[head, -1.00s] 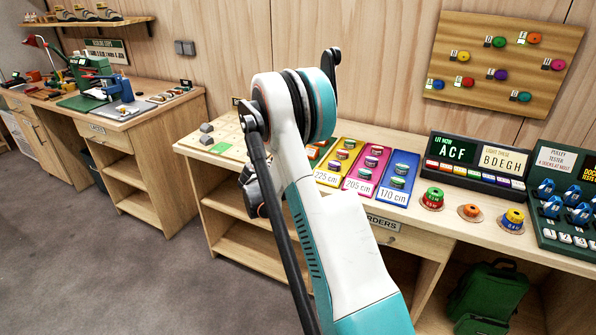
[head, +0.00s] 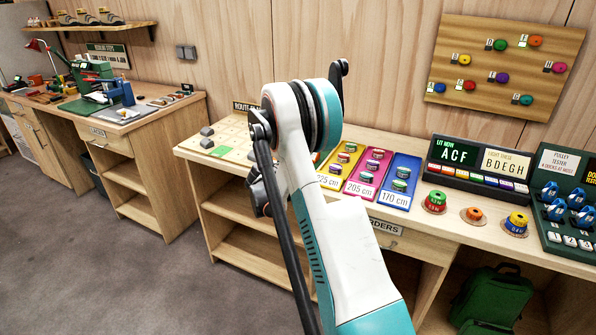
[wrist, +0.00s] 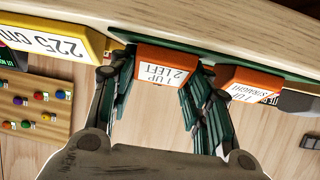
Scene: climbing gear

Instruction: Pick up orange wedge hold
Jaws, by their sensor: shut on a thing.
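In the wrist view, an orange wedge hold (wrist: 163,78) has a white label reading "1 UP 2 LEFT". My gripper (wrist: 160,70) is shut on it, one dark green finger at each side. The hold's far side meets a dark green strip by the wooden table edge, and I cannot tell whether it is clear of it. A second orange block (wrist: 252,84), labelled "1 UP STRAIGHT", sits close to the right finger. In the head view my gripper and the held hold are hidden behind my arm.
A yellow "225 cm" mat (wrist: 45,38) lies left of my gripper in the wrist view. In the head view, a pink mat (head: 367,172) and blue mat (head: 400,182) hold stacked discs. A pale grid board (head: 225,138) lies left of my arm.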

